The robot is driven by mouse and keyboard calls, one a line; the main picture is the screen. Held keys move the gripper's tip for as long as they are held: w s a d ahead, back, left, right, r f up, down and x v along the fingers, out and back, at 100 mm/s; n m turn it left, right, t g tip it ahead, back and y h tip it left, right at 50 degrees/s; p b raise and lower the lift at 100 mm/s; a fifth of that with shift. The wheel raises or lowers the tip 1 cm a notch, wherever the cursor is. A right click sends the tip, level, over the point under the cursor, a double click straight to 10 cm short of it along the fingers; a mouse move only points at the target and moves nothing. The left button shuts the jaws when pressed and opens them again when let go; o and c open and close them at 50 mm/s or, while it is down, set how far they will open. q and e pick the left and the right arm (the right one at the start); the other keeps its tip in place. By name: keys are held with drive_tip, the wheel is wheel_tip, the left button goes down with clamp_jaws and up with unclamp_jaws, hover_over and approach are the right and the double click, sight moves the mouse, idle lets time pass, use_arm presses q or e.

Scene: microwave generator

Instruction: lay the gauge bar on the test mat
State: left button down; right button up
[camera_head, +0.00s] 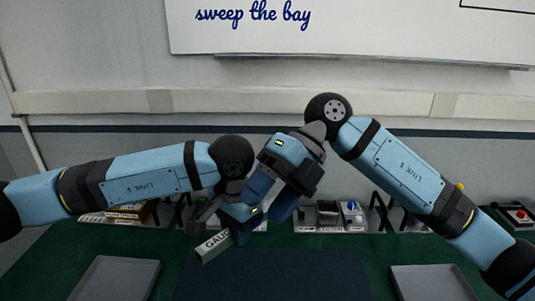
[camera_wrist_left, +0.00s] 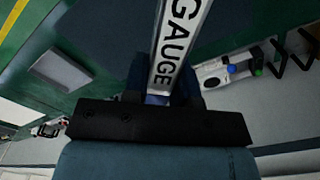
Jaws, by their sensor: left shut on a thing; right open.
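The gauge bar (camera_head: 213,246) is a pale bar with black "GAUGE" lettering and a dark green side. My left gripper (camera_head: 228,226) is shut on it and holds it tilted above the table, left of centre. In the left wrist view the bar (camera_wrist_left: 178,45) runs out from between the fingers (camera_wrist_left: 162,92). The test mat appears to be the dark navy sheet (camera_head: 275,276) at the front middle of the table, below and right of the bar. My right gripper (camera_head: 270,198) is open, pointing down close behind my left gripper, partly overlapping it; nothing shows between its fingers.
A grey tray (camera_head: 115,280) lies left of the mat and another (camera_head: 430,283) lies right. Along the back edge stand holders with small parts (camera_head: 328,214), black zigzag racks (camera_head: 380,212) and a red button box (camera_head: 519,215). The visible mat surface is bare.

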drive_tip(key=w+d+r+m+t+h, duration=0.3)
drive_tip(key=w+d+r+t+h, duration=0.1)
drive_tip(key=w+t+h, duration=0.1)
drive_tip(key=m+t+h, duration=0.2)
drive_tip(key=m, duration=0.8)
hover_over(267, 202)
wheel_tip(267, 202, down, 4)
drive_tip(key=shift+m, duration=0.4)
wheel_tip(267, 202, down, 12)
drive_tip(key=shift+w, duration=0.1)
drive_tip(key=shift+c, duration=0.4)
use_arm(q)
drive_tip(key=shift+s, duration=0.1)
use_arm(e)
clamp_jaws()
use_arm(q)
drive_tip(key=c, duration=0.9)
unclamp_jaws()
drive_tip(key=shift+d, duration=0.1)
drive_tip(key=shift+o, duration=0.4)
